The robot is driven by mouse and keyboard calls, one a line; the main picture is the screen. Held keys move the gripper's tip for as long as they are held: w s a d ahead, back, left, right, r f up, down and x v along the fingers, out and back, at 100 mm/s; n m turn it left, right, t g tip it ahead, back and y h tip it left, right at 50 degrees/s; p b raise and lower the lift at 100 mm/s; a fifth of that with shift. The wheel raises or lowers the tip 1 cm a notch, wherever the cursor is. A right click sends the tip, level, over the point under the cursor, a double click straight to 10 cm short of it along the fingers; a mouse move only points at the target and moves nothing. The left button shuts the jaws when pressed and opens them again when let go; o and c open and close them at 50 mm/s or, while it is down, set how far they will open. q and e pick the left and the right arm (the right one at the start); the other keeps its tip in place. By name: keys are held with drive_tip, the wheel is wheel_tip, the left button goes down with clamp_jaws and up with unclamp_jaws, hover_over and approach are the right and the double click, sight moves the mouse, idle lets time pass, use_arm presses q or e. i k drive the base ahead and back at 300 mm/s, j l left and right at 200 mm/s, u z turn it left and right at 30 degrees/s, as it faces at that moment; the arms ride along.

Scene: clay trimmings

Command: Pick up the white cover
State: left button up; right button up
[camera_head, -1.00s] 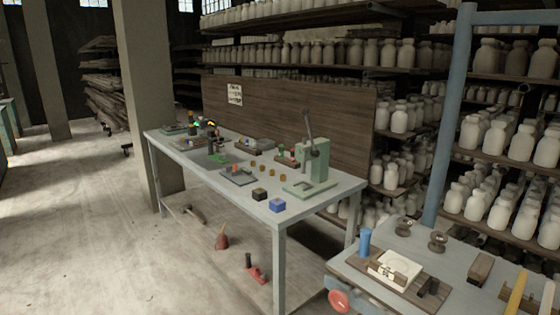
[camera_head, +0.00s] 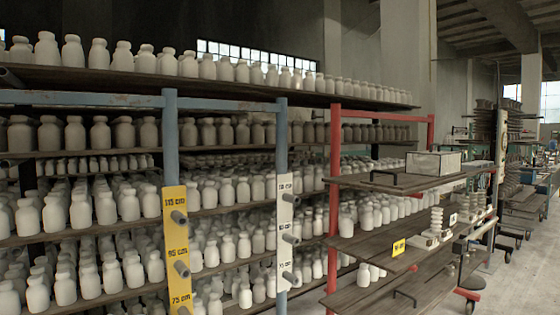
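I cannot make out for certain a white cover. A pale box-like thing (camera_head: 433,164) with a dark frame sits on the top board of the red rack, to the right of the middle. White stacked ribbed pieces (camera_head: 436,222) stand on the board below it. Neither of my grippers is in view.
Shelves full of white jars (camera_head: 80,210) fill the left and middle. A yellow height strip (camera_head: 177,240) and a white one (camera_head: 284,225) hang on blue posts. The red rack (camera_head: 335,180) has dark boards with handles. An aisle runs along the far right.

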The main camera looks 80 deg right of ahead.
sight(439, 163)
drive_tip(key=z, duration=3.65)
drive_tip(key=i+l+z, duration=0.55)
drive_tip(key=i+z, duration=0.15)
drive_tip(key=i, duration=0.3)
drive_tip(key=i+l+z, duration=0.15)
drive_tip(key=i, duration=0.6)
drive_tip(key=i+l+z, duration=0.1)
drive_tip(key=i, duration=0.65)
